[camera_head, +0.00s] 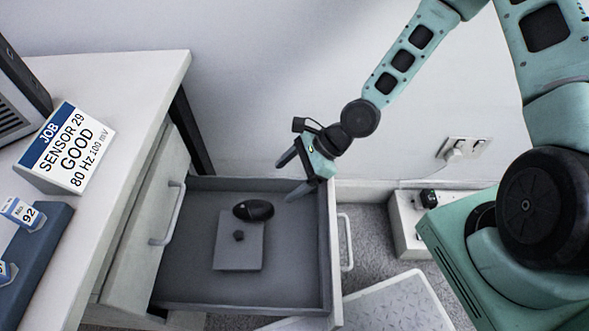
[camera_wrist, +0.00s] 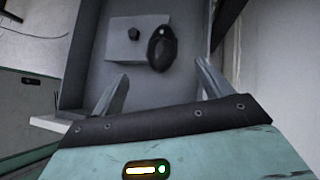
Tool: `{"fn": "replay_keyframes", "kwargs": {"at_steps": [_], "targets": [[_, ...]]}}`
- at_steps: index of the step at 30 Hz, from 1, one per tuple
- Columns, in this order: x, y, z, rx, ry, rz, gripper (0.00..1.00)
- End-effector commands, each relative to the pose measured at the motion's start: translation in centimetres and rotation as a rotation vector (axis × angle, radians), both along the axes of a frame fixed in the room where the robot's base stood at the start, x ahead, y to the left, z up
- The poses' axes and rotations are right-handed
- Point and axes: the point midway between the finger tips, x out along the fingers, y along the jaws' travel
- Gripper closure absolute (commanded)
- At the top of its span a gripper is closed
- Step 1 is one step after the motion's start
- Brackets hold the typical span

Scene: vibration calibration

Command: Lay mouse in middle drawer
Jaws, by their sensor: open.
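The black mouse (camera_head: 253,210) lies inside the pulled-out grey drawer (camera_head: 185,275), at the far edge of a flat grey plate (camera_head: 238,255). It also shows in the wrist view (camera_wrist: 160,48), beside the plate (camera_wrist: 125,40). I cannot tell whether it rests partly on the plate. My gripper (camera_head: 288,178) is open and empty, above the drawer's far right part, apart from the mouse. In the wrist view my gripper's fingers (camera_wrist: 160,90) are spread, with the mouse beyond them. Whether this drawer is the middle one is hard to tell.
A small dark knob (camera_head: 238,236) sits on the plate. A closed drawer front with a handle (camera_head: 172,212) is left of the open drawer. A desk (camera_head: 120,85) holds a sign (camera_head: 68,150). A power strip (camera_head: 405,225) and a pale stool-like top (camera_head: 385,305) stand at right.

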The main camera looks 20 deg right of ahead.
Motion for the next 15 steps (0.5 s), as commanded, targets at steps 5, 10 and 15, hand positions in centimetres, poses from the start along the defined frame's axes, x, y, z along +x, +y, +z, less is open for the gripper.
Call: {"fn": "replay_keyframes", "kwargs": {"at_steps": [5,10,15], "targets": [[-0.8,-0.7,1.1,-0.131,-0.115,0.196,0.22],[-2.1,-2.1,4.2,-0.355,-0.319,0.612,0.22],[-4.0,-2.8,8.9,-0.512,-0.487,1.043,0.22]]}}
